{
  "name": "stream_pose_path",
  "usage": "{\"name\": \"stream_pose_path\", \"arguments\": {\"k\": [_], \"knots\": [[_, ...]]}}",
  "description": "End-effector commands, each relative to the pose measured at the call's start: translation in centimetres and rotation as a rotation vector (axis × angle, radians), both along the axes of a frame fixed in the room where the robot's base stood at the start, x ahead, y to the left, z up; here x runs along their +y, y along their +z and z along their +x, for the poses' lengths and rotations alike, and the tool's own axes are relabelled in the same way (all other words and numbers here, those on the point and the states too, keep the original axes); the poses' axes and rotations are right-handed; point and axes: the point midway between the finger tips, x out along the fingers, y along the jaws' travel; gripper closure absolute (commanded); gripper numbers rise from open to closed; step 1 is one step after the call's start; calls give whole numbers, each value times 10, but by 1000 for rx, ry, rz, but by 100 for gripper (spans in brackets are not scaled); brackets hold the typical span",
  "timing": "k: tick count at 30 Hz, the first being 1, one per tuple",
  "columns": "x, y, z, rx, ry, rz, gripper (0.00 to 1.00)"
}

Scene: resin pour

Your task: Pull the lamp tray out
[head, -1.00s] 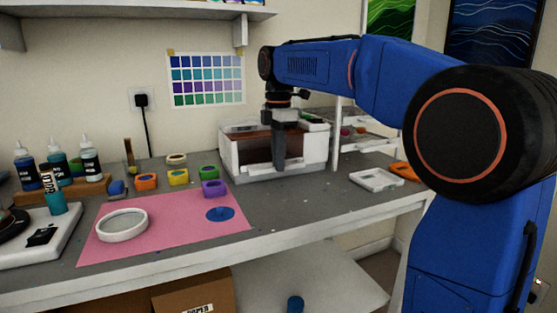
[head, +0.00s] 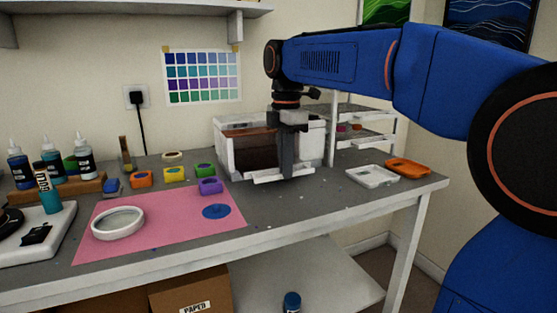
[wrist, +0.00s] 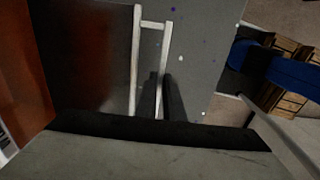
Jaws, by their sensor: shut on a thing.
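The curing lamp (head: 228,155) is a white box with a brown see-through front, standing on the bench. The lamp tray (head: 262,179) shows as a pale front bar low at the lamp's front, standing out from the box. My gripper (head: 286,174) points down in front of the lamp and is shut on the tray's front bar. In the wrist view, the dark fingers (wrist: 161,97) close around the right bar of the tray's white handle (wrist: 150,24). The tray's inside is hidden.
A pink mat (head: 165,235) with a round white mold (head: 118,223) lies to the left. A white tray (head: 372,176) and an orange tray (head: 408,168) lie to the right. A shelf rack (head: 365,135) stands beside the lamp.

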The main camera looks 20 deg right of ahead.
Motion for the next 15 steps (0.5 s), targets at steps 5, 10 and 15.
{"name": "stream_pose_path", "arguments": {"k": [5,10,15], "knots": [[-4,1,-32,-2,0,0,100],[-6,1,-53,-2,0,0,100],[-7,1,-60,-1,0,0,100]]}}
